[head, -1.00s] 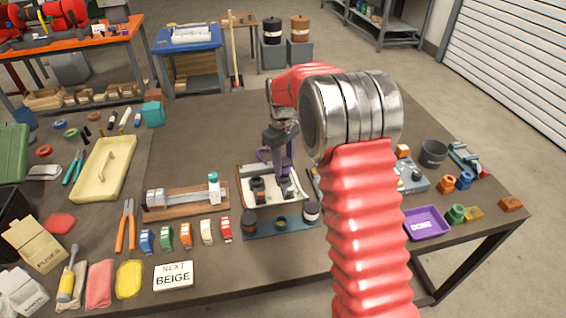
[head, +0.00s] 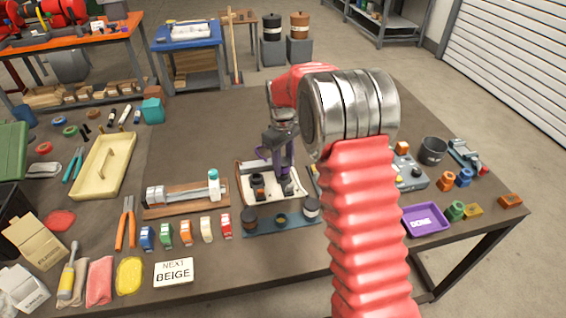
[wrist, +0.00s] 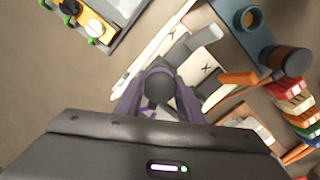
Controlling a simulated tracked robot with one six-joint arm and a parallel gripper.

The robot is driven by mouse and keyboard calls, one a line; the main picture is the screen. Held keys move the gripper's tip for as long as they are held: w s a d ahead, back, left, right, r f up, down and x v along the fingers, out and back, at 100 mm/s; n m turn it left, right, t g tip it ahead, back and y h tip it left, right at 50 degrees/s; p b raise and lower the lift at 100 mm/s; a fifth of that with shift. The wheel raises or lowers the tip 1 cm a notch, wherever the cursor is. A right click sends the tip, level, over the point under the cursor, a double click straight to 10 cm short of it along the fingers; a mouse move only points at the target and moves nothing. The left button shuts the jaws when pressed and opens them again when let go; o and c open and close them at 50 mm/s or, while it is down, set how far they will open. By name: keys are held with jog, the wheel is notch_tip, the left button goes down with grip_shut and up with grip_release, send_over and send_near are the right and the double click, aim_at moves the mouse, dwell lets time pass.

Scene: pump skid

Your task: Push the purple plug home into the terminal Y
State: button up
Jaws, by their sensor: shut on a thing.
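My gripper (head: 285,176) points down over the pale terminal board (head: 246,188) in the middle of the table. In the wrist view, its purple-grey fingers (wrist: 160,106) are shut around a dark round-topped piece (wrist: 159,87), which I take to be the plug. Its purple colour is hard to tell from the fingers. A purple loop (head: 262,153), perhaps its cable, shows beside the gripper in the head view. White blocks with dark marks (wrist: 205,68) lie just beyond the fingers in the wrist view. The plug's lower end and the socket under it are hidden, so seating depth cannot be told.
A dark post (head: 258,185) stands on the board left of the gripper. A blue-grey plate (head: 281,226) with round pieces lies in front. A wooden fixture (head: 186,202) is left, a grey control box (head: 410,176) right.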

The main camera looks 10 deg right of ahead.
jog(key=shift+f, duration=0.5)
dwell(0.3)
jog(key=o, duration=1.3)
jog(key=shift+c, duration=0.2)
jog(key=shift+r, duration=0.1)
notch_tip(320, 180, up, 14)
jog(key=shift+w+a+f, duration=0.15)
jog(key=shift+w+f, duration=0.05)
